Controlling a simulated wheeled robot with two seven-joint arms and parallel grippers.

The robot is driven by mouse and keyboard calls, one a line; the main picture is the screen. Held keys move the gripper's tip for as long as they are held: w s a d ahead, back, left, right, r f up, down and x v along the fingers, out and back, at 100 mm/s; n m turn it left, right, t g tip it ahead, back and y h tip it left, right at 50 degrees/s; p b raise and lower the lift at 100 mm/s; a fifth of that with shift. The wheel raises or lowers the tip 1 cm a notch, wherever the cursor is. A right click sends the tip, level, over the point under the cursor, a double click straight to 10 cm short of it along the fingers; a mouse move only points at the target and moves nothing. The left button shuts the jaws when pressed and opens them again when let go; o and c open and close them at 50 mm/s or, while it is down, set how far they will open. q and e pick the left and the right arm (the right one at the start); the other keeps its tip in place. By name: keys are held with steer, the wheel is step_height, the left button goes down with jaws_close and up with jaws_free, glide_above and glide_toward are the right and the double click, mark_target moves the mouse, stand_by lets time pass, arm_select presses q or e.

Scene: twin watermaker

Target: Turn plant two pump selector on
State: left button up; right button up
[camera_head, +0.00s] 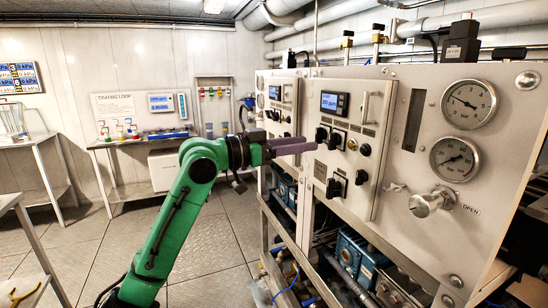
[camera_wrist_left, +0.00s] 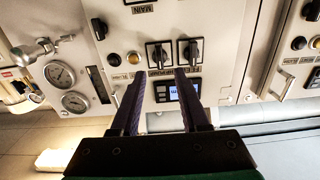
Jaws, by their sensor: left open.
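Two black rotary selectors sit side by side below the display on the nearer white panel: the left one (camera_head: 321,134) and the right one (camera_head: 338,139). In the left wrist view, where the panel is upside down, they are a selector at the right (camera_wrist_left: 191,51) and one at the left (camera_wrist_left: 157,54). Which is the pump selector cannot be read. My left gripper (camera_head: 312,142) has purple fingers close to these selectors. It is open and empty, its fingertips (camera_wrist_left: 160,73) just short of the pair in the left wrist view; contact cannot be told. My right gripper is not in view.
A larger black switch (camera_head: 336,188) sits lower on the panel. A panel handle (camera_head: 371,107), pressure gauges (camera_head: 469,103) and a metal valve (camera_head: 430,203) are to the right. A second panel (camera_head: 281,95) stands farther left. Blue equipment (camera_head: 354,252) sits underneath. Floor at left is clear.

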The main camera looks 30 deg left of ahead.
arm_select(q)
steer(key=b+v, duration=0.2)
steer(key=v, duration=0.5)
steer(key=shift+s, duration=0.2)
steer(key=shift+a, duration=0.2)
